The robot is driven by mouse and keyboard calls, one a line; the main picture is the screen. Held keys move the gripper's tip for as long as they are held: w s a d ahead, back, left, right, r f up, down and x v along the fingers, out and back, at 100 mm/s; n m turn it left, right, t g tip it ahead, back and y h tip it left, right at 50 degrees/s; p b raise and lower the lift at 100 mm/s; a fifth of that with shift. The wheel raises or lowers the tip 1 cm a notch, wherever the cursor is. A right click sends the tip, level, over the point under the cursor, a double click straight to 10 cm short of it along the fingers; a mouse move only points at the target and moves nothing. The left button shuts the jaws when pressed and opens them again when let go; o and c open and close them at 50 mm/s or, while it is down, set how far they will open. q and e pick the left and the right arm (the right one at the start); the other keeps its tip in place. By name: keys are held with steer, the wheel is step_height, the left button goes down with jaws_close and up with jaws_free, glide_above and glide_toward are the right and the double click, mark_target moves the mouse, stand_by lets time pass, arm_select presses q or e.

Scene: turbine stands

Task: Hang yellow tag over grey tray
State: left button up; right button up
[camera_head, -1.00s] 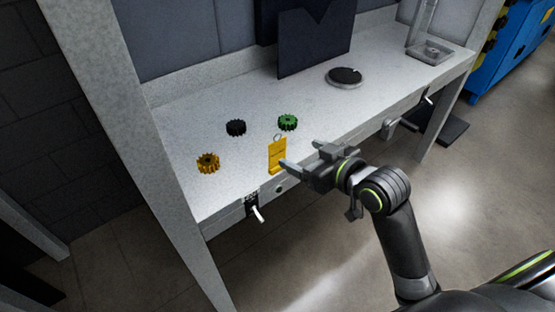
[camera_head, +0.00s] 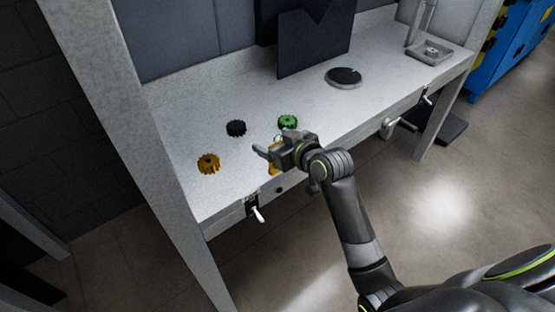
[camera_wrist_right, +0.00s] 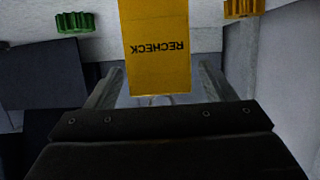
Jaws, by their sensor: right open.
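The yellow tag (camera_wrist_right: 158,45) fills the upper middle of the right wrist view, with the word RECHECK upside down and part of its ring below. In the head view only a little of the tag (camera_head: 273,171) shows behind my right gripper (camera_head: 264,149), near the bench's front edge. My right gripper is open, with its fingers on either side of the tag in the wrist view (camera_wrist_right: 161,72). I cannot tell whether they touch it. The grey tray (camera_head: 431,53) sits at the bench's far right end, with a grey upright frame (camera_head: 421,18) at it. My left gripper is not in view.
An orange gear (camera_head: 208,164), a black gear (camera_head: 236,128) and a green gear (camera_head: 288,121) stand around the tag. A round dark-topped disc (camera_head: 344,77) and a dark panel (camera_head: 312,45) are farther right. White levers (camera_head: 257,214) stick out from the front edge.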

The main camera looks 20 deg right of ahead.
steer(key=shift+w+a+f, duration=0.15)
steer(key=shift+w, duration=0.25)
steer(key=c, duration=1.4)
